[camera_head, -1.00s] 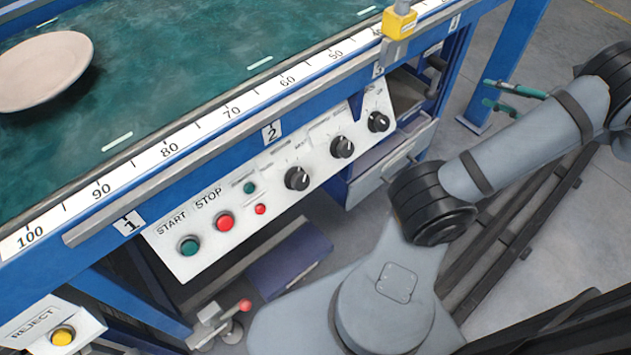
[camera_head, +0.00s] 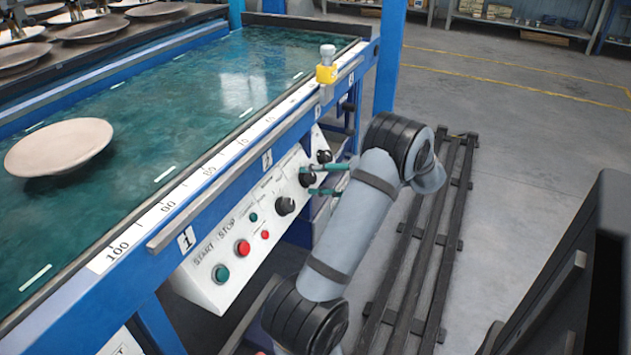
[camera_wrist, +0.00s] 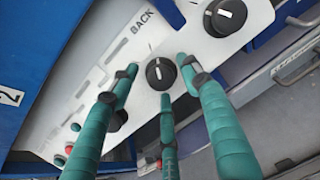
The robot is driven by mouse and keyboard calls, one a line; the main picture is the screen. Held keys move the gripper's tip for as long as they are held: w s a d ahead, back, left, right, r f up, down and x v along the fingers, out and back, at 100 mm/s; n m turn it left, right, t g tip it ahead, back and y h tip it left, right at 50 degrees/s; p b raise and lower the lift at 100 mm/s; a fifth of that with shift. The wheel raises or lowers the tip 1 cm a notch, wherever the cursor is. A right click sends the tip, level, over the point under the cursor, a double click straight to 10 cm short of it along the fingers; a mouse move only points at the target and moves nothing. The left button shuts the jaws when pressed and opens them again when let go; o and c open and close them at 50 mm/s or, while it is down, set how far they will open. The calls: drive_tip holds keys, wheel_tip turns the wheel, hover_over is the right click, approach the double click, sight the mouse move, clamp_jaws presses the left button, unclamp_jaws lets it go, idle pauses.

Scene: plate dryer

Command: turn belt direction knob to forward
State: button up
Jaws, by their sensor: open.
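The white control panel (camera_head: 240,240) is on the conveyor's side. It carries three black knobs in a row. My gripper (camera_head: 318,180) is at the middle knob (camera_head: 307,178). In the wrist view that knob (camera_wrist: 160,73) lies between the open green fingertips of my gripper (camera_wrist: 160,78), with a white mark on its face. I cannot tell whether the fingers touch it. The word BACK (camera_wrist: 143,22) is printed on its upper left; no FORWARD label is readable. Another knob (camera_wrist: 225,17) is at upper right, and a third (camera_wrist: 117,120) is partly hidden behind the left finger.
START (camera_head: 221,273) and STOP (camera_head: 243,248) buttons and two small lamps sit on the panel's near part. A plate (camera_head: 60,146) is on the green belt (camera_head: 215,85). A yellow fixture (camera_head: 327,72) stands on the rail. Open floor (camera_head: 500,130) lies to the right.

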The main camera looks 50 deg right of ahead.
drive_tip(key=shift+w, duration=0.25)
drive_tip(key=shift+c, duration=0.6)
drive_tip(key=c, duration=1)
